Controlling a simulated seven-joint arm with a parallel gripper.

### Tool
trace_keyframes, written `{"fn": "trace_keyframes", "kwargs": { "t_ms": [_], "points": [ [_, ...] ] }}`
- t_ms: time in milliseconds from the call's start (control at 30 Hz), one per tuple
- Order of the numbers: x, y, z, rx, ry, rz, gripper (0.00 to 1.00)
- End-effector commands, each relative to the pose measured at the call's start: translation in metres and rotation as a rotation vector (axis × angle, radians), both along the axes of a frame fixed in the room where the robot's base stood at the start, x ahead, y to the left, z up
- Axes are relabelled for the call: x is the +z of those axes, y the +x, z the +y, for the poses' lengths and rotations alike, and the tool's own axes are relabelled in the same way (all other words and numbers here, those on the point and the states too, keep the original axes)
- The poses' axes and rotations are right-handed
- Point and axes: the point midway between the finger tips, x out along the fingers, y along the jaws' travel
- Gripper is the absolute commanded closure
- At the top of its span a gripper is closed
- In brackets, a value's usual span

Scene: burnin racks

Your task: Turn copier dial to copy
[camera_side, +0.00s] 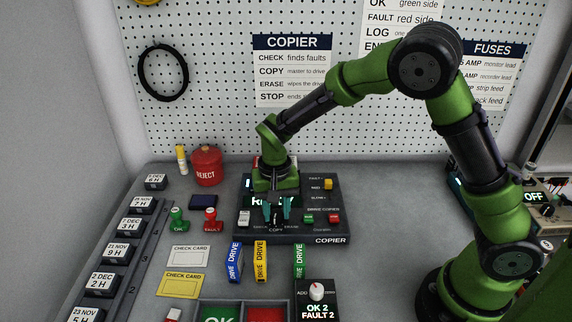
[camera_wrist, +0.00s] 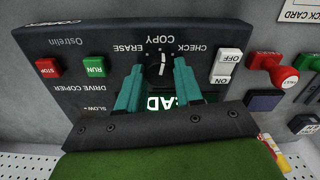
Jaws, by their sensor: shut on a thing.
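The copier (camera_side: 300,228) is a dark box on the bench, with its lit display partly hidden by my gripper. Its dial (camera_wrist: 158,69) is a dark round knob, with CHECK, COPY and ERASE marked around it. The dial's white pointer line appears to point at COPY. My gripper (camera_side: 276,222) reaches down over the copier's front panel. In the wrist view my gripper (camera_wrist: 158,66) has its teal fingers on both sides of the dial, shut on it. In the side view the fingers hide most of the dial.
On the panel are a green RUN button (camera_wrist: 94,66), a red STOP button (camera_wrist: 47,67), a white ON/OFF switch (camera_wrist: 228,65) and a yellow slider (camera_side: 328,184). Blue, yellow and green drives (camera_side: 260,260) stand in front. A red REJECT can (camera_side: 206,167) and stamps (camera_side: 180,220) are left.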

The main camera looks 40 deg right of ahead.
Motion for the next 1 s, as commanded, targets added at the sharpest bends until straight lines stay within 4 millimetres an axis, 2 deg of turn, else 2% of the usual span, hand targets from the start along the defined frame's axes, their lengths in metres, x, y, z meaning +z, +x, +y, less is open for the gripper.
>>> {"fn": "trace_keyframes", "kwargs": {
  "t_ms": [400,933,967,1000],
  "points": [
    [0.0014,0.0003,-0.0003,0.186,0.002,-0.001,0.95],
    [0.0015,0.0002,0.0000,0.211,0.001,-0.001,0.95],
    [0.0015,0.0002,0.0000,0.211,0.002,-0.001,0.62],
    [0.0014,0.0002,-0.0001,0.211,0.001,-0.001,0.56]
  ]
}}
